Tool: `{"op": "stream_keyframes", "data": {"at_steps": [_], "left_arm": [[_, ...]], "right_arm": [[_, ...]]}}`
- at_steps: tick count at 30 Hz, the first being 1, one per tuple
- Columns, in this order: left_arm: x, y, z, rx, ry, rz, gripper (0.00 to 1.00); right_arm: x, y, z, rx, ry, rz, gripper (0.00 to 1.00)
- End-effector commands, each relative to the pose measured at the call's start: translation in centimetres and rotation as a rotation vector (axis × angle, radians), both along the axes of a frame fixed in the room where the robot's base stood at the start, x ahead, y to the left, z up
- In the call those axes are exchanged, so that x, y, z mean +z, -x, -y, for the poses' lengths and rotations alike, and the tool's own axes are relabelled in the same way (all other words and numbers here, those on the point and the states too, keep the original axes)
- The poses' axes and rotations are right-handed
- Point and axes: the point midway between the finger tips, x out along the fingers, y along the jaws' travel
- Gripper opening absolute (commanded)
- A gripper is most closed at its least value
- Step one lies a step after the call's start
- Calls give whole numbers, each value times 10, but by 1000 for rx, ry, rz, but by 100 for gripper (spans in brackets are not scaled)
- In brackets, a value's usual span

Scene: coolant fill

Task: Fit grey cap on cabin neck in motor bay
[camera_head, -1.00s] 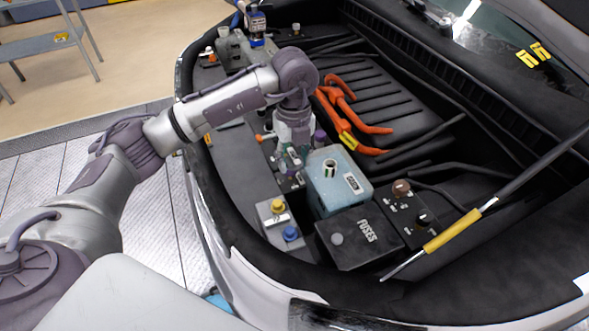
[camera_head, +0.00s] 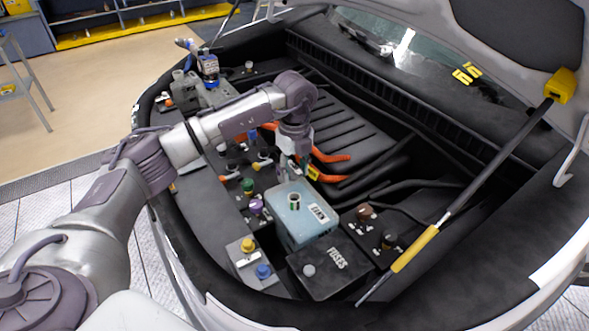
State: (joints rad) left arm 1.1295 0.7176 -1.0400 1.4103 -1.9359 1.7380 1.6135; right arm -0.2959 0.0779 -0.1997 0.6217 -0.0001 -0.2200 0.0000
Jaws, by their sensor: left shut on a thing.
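My left gripper (camera_head: 291,168) reaches into the motor bay and points down, just behind the pale blue tank. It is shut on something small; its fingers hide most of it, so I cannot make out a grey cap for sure. The blue tank (camera_head: 290,231) has an open round neck (camera_head: 294,201) on top, with a label beside it too small to read. I cannot tell which neck is the cabin one. The gripper is apart from the tank's neck. My right gripper is not in view.
Left of the tank are a green cap (camera_head: 248,186), a purple cap (camera_head: 256,207), a yellow cap (camera_head: 248,245) and a blue cap (camera_head: 263,271). The fuse box (camera_head: 325,270) stands in front. Orange cables (camera_head: 330,157) lie behind. A yellow-sleeved prop rod (camera_head: 415,248) crosses the right side.

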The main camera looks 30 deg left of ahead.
Motion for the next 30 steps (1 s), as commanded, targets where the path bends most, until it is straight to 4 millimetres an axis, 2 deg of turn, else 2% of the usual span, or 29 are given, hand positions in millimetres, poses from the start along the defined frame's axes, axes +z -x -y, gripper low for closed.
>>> {"op": "stream_keyframes", "data": {"at_steps": [18, 30], "left_arm": [[-52, 0, 0, -1, -1, -1, 13], [-56, 0, 0, -1, 0, 0, 13]], "right_arm": [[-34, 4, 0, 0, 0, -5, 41], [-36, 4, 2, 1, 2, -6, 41]]}}
